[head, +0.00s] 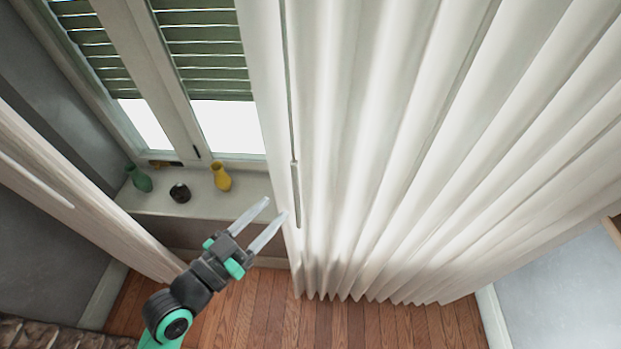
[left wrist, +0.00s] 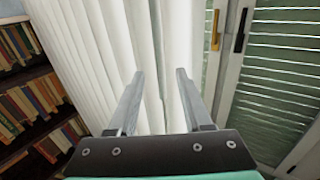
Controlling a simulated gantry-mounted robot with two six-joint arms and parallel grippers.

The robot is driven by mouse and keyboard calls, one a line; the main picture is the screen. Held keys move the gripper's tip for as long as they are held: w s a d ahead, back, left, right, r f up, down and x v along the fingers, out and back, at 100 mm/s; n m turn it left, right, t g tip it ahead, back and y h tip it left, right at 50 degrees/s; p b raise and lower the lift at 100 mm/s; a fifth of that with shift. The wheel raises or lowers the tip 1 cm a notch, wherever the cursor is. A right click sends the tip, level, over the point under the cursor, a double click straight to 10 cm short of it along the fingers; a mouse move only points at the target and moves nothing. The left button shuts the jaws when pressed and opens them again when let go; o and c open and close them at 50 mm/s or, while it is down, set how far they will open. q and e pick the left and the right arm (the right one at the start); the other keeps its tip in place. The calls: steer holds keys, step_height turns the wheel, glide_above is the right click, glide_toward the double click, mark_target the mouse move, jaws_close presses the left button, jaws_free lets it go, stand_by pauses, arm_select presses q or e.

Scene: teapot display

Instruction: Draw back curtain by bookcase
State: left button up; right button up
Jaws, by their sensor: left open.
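The white pleated curtain (head: 400,150) hangs over the right part of the window in the head view, down close to the wood floor. A thin rod (head: 296,195) hangs along its left edge. My left gripper (head: 277,206) is open, its two fingers pointing at this edge by the rod. In the left wrist view the curtain (left wrist: 95,45) shows ahead of and between the open fingers (left wrist: 160,74). I cannot tell whether a finger touches it. The bookcase (left wrist: 38,95) with rows of books stands left of the curtain in the left wrist view. My right gripper is not in view.
The window sill (head: 150,203) holds a green vase (head: 138,179), a dark round object (head: 180,192) and a yellow vase (head: 221,178), left of my gripper. Another pale curtain (head: 75,190) hangs at the left. Wood floor (head: 260,310) shows below.

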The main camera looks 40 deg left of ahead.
mark_target(288, 173)
arm_select(q)
steer(key=w+p, duration=0.1)
steer(key=w, duration=1)
steer(key=shift+w+a, duration=0.35)
steer(key=shift+a, duration=0.1)
jaws_close()
stand_by(0.6)
